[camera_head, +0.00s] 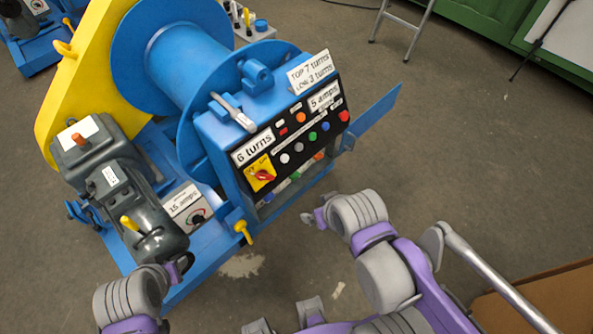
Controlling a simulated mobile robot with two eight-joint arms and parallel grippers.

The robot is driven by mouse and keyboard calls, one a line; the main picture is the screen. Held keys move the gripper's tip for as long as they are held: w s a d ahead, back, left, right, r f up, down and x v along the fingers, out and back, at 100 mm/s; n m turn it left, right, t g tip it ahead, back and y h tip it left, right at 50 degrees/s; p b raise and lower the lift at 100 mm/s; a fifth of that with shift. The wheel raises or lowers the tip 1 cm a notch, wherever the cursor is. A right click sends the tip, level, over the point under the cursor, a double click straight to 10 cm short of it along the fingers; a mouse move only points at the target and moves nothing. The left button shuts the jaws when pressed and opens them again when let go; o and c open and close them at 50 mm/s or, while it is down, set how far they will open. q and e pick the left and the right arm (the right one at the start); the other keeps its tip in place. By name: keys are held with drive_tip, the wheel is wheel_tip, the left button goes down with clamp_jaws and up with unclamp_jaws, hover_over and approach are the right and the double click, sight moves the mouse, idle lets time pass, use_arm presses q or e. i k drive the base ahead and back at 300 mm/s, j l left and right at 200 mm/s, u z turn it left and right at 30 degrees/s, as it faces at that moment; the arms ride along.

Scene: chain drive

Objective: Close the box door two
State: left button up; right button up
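A blue control box (215,140) with a black panel of buttons stands on the blue winch machine. A flat blue panel (378,106), which looks like an open box door, sticks out from the right side of the box. No number on it can be read. My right gripper (315,216) is in front of the box's lower right, below and left of that panel and apart from it. My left gripper (181,265) is low at the left, by the grey motor. Both grippers are small and partly turned away, so their finger opening is unclear.
The blue drum (175,60) and yellow chain guard (85,65) rise behind the box. A grey motor (115,175) and a small "15 amps" box (186,208) are at left. The floor (470,150) right of the panel is clear. A brown board (550,300) lies lower right.

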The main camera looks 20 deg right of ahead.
sight(360, 126)
drive_tip(key=z, duration=1.45)
drive_tip(key=i+l+z, duration=0.15)
drive_tip(key=i+l, duration=0.95)
drive_tip(key=i+j, duration=0.05)
